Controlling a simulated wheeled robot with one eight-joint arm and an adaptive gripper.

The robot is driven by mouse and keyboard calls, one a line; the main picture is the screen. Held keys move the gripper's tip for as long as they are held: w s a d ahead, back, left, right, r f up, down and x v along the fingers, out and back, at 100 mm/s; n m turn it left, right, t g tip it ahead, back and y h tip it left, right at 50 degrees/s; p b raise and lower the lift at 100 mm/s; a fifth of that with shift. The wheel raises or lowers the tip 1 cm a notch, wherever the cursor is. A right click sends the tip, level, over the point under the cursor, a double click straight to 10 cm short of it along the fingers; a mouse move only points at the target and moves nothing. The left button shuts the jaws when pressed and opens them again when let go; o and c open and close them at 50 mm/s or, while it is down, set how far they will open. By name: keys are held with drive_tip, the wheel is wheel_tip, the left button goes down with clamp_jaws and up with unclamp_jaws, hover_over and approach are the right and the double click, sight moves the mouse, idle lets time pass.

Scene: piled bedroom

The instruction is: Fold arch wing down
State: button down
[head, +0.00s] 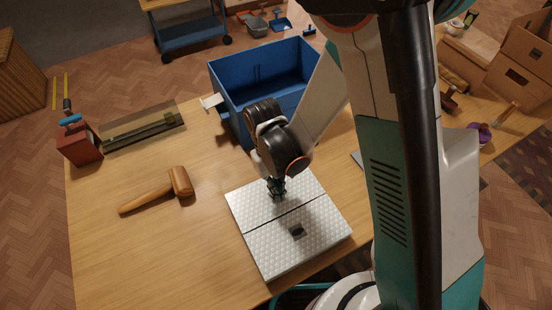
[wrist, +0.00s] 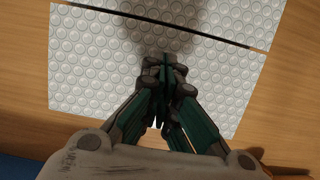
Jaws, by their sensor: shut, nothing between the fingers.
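The arch wing seems to be part of a pale, studded metal plate (head: 320,222) lying flat on the wooden table; which part is the wing I cannot tell. A dark straight seam splits the plate into two panels, and a small dark recess (head: 297,231) shows in the near panel. In the wrist view the studded far panel (wrist: 90,70) fills much of the picture, with the seam above. My gripper (head: 277,192) points down over the far panel, its fingertips (wrist: 165,62) shut together and empty. Whether they touch the panel I cannot tell.
A blue bin (head: 232,98) stands behind the plate. A wooden mallet (head: 150,190), a red-brown box (head: 80,147) and a long tray (head: 143,137) are on the left of the table (head: 130,245). The table's near edge runs close to the plate.

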wheel_tip(320, 180, up, 7)
drive_tip(key=p, duration=0.4)
idle(0.4)
drive_tip(key=shift+r, duration=0.1)
